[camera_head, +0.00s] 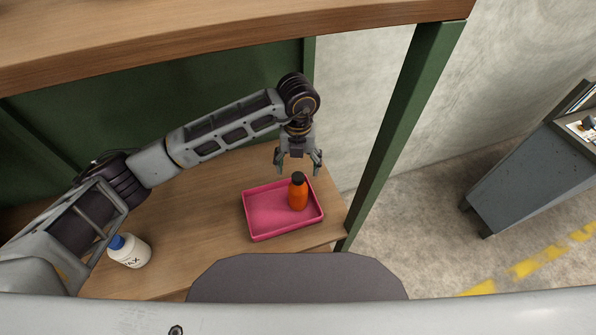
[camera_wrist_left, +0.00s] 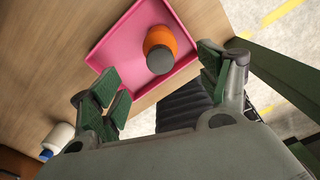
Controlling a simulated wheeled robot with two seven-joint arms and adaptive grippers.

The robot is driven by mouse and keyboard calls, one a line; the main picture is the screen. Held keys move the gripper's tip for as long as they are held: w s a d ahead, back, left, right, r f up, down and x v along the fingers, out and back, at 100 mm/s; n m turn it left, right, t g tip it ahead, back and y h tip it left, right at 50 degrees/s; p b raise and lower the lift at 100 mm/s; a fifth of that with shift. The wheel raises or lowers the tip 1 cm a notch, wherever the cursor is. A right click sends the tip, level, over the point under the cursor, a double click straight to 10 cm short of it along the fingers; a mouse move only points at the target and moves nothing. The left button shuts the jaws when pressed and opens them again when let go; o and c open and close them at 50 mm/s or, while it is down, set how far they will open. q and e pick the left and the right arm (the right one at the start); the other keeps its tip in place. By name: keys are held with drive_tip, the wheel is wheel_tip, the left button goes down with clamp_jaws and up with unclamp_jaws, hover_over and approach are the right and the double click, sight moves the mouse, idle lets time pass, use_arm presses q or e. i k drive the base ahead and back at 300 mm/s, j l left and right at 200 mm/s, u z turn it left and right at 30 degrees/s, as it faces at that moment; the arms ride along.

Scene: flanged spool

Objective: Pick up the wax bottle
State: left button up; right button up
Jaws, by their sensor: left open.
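The wax bottle (camera_head: 130,252) is white with a blue cap and dark lettering, partly readable as "AX". It stands on the lower wooden shelf at the left, close beside my left arm's links in the head view. In the left wrist view the white bottle (camera_wrist_left: 59,138) shows at the lower left, partly cut off by the gripper body. My left gripper (camera_head: 299,168) is open and empty, far to the right of the wax bottle, above the back edge of the pink tray. Its spread fingers (camera_wrist_left: 158,76) also show in the left wrist view. My right gripper is not in view.
A pink tray (camera_head: 262,229) holds an orange bottle (camera_head: 298,195) with a dark cap. The wooden surface (camera_head: 190,225) between wax bottle and tray is clear. A green post (camera_head: 398,115) stands at the right, and a thick wooden board (camera_head: 230,38) runs overhead.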

sight(135, 253)
drive_tip(key=u, duration=1.95)
